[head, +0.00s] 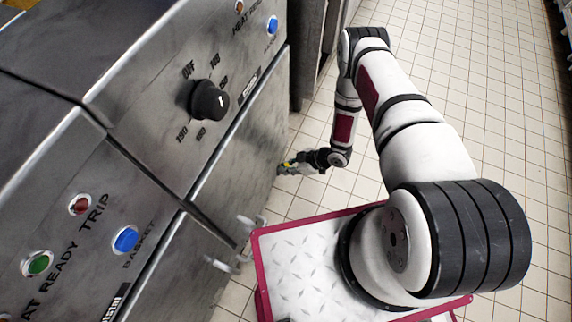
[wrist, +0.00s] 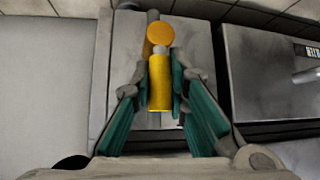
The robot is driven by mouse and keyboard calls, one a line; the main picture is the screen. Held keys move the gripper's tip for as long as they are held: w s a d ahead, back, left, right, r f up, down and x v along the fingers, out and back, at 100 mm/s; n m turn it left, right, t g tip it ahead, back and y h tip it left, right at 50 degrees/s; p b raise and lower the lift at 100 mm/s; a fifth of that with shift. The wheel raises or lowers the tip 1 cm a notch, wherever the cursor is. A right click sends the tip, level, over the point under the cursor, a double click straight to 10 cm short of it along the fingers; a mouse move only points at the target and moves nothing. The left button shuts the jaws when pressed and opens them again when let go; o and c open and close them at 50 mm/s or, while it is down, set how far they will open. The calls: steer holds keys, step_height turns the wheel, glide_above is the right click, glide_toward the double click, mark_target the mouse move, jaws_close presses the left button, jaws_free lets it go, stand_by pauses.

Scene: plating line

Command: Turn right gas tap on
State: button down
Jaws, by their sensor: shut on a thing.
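A yellow gas tap handle (wrist: 160,88) lies between the teal-padded fingers of my gripper (wrist: 163,86) in the wrist view. The fingers are shut on it. The handle runs up the picture toward a round yellow part (wrist: 159,34), with a grey pipe end behind it. In the head view my gripper (head: 293,166) is low beside the metal fryer cabinet (head: 235,165), at its far right edge. No other tap shows, so I cannot tell from the pictures whether this is the right one.
The fryer front carries a black dial (head: 209,101), a green button (head: 37,263) and blue buttons (head: 126,239). Pale valve handles (head: 224,262) stick out below, near my base. Tiled floor (head: 510,110) to the right is clear. A dark gap and another metal unit (wrist: 270,75) show right in the wrist view.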

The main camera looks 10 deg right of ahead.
steer(key=c, duration=1.6)
jaws_free()
steer(key=shift+o, duration=0.2)
steer(key=v, duration=1.2)
